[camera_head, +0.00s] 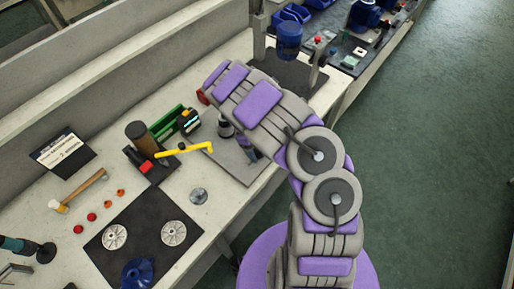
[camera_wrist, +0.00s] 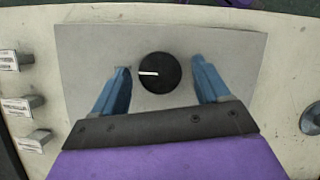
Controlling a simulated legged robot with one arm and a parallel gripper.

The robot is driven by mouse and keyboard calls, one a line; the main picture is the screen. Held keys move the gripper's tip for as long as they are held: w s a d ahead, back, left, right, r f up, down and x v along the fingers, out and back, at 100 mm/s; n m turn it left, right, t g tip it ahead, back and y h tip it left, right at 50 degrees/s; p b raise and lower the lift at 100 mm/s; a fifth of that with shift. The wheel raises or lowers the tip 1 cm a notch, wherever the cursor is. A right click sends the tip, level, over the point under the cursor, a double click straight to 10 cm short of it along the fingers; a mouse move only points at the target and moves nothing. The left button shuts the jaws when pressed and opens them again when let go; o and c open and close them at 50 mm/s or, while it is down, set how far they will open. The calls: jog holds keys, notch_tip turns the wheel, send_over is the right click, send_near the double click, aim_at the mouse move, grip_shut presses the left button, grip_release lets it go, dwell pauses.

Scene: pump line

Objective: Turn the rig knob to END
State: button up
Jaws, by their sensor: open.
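The round black knob (camera_wrist: 159,73) sits on a light grey plate (camera_wrist: 85,50) in the wrist view. Its white pointer line points left. My gripper (camera_wrist: 162,72) is open, with one blue finger on the left of the knob and one on the right. There is a visible gap between each finger and the knob. I see no END mark or other lettering around the knob. In the head view my arm reaches over the bench, and I cannot make out the knob there.
In the wrist view several pale blocks (camera_wrist: 22,105) stand at the left edge and a round metal piece (camera_wrist: 312,119) at the right. In the head view the bench holds a yellow-handled tool (camera_head: 185,149), a hammer (camera_head: 80,191) and a black mat (camera_head: 139,220) with metal discs.

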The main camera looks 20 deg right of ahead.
jog(key=shift+c, duration=0.2)
jog(key=c, duration=1)
